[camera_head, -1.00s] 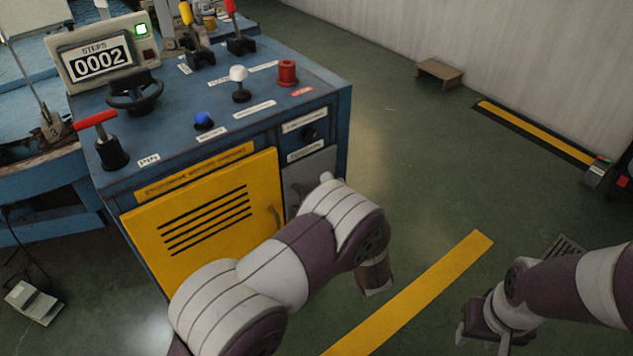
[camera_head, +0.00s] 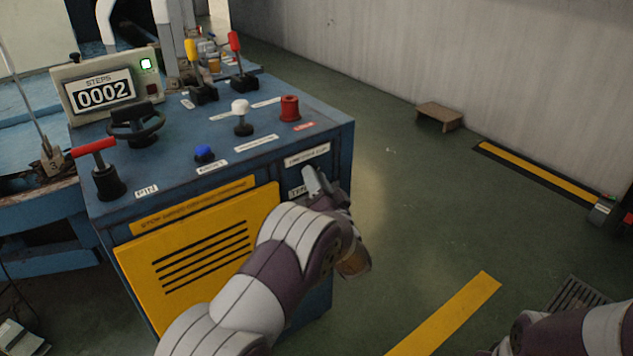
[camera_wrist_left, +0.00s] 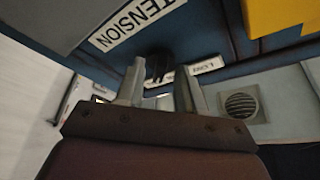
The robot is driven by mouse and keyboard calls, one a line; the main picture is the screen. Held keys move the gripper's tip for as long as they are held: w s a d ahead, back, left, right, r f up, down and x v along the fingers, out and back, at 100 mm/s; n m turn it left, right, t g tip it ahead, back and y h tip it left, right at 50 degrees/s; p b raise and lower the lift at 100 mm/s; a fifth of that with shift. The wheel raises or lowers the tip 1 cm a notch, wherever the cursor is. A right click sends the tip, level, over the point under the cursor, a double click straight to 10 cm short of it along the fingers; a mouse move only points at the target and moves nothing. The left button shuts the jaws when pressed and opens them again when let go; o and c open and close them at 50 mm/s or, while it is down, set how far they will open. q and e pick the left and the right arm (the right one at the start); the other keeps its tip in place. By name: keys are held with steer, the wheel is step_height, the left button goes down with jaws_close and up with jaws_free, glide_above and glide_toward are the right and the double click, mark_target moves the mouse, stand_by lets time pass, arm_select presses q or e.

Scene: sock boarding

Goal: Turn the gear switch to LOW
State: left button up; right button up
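The gear switch appears to be the small black knob (camera_wrist_left: 158,66) on the blue cabinet's front face. In the left wrist view it lies between and just beyond my left fingertips, beside a TENSION label (camera_wrist_left: 137,22). I cannot tell which way it points or whether a finger touches it. In the head view my left gripper (camera_head: 318,183) is at the front panel, below the upper white label (camera_head: 307,155), and hides the knob. Its two fingers (camera_wrist_left: 160,85) are apart with nothing clearly held. My right arm is at the lower right; its gripper is mostly cut off.
The cabinet top carries a white-knobbed lever (camera_head: 241,112), a blue button (camera_head: 204,153), a red knob (camera_head: 290,108), a handwheel (camera_head: 136,123) and a red-handled lever (camera_head: 95,148). A yellow vented door (camera_head: 200,255) is left of my gripper.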

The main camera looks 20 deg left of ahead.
arm_select(q)
jaws_close()
steer(key=shift+f+n, duration=0.15)
steer(key=shift+n, duration=0.15)
steer(key=n+g+y+b, duration=0.2)
steer(key=n+g+b, duration=0.1)
steer(key=n, duration=0.5)
steer(key=n+g+y+b, duration=0.2)
steer(key=n+g+b, duration=0.1)
steer(key=n, duration=0.5)
steer(key=w+d+n+g+y+b, duration=0.1)
steer(key=n+g+y+b, duration=0.2)
steer(key=n, duration=0.5)
steer(key=shift+n, duration=0.3)
steer(key=shift+n+g, duration=0.3)
steer(key=shift+o, duration=0.6)
jaws_free()
